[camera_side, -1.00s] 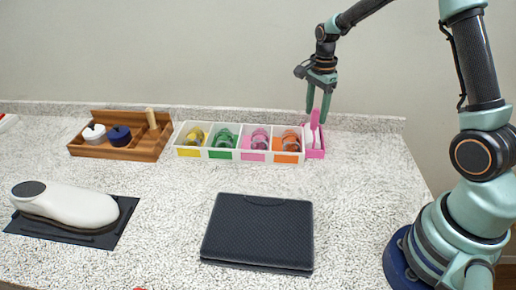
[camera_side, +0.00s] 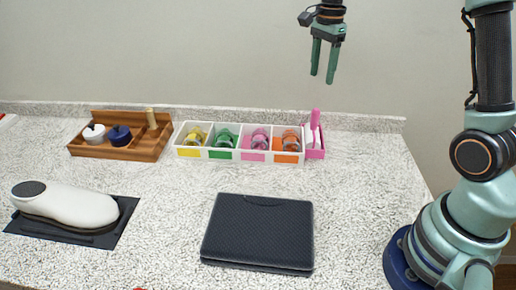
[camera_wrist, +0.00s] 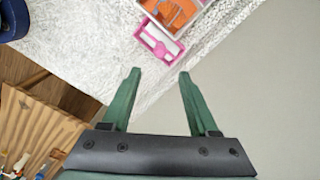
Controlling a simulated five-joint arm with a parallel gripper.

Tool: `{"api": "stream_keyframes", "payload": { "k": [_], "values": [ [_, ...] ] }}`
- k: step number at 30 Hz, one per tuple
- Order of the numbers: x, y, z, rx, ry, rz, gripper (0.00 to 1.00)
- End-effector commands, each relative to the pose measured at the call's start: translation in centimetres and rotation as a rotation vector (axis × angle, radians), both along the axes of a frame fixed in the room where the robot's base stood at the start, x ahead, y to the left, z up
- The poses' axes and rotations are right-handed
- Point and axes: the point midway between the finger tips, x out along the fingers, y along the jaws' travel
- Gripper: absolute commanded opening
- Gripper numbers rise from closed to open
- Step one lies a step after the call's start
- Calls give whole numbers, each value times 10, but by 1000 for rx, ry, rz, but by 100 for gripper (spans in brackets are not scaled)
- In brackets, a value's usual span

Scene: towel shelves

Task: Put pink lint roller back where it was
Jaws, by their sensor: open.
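The pink lint roller (camera_side: 315,121) stands upright in a small pink holder (camera_side: 315,153) at the right end of the compartment tray. In the wrist view the roller (camera_wrist: 160,42) shows pale inside the pink holder (camera_wrist: 147,39). My gripper (camera_side: 322,78) is open and empty, raised well above the roller and apart from it. In the wrist view its two green fingers (camera_wrist: 158,73) are spread with nothing between them.
A white tray (camera_side: 207,158) holds yellow, green, pink and orange items. A wooden organiser (camera_side: 146,151) stands left of it. A black case (camera_side: 258,232) lies in front, and a white device (camera_side: 66,204) sits on a dark mat (camera_side: 118,226). Counter to the right is clear.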

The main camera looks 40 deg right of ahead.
Motion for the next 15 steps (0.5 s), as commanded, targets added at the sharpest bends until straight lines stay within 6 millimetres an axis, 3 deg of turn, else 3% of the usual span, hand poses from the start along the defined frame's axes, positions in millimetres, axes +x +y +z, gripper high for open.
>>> {"api": "stream_keyframes", "payload": {
  "k": [5, 9, 15],
  "values": [
    [-11, 16, 18, -16, -45, 153, 60],
    [-34, 43, 38, -56, -121, 437, 60],
    [-75, 79, 51, -149, -226, 888, 60]
  ]
}}
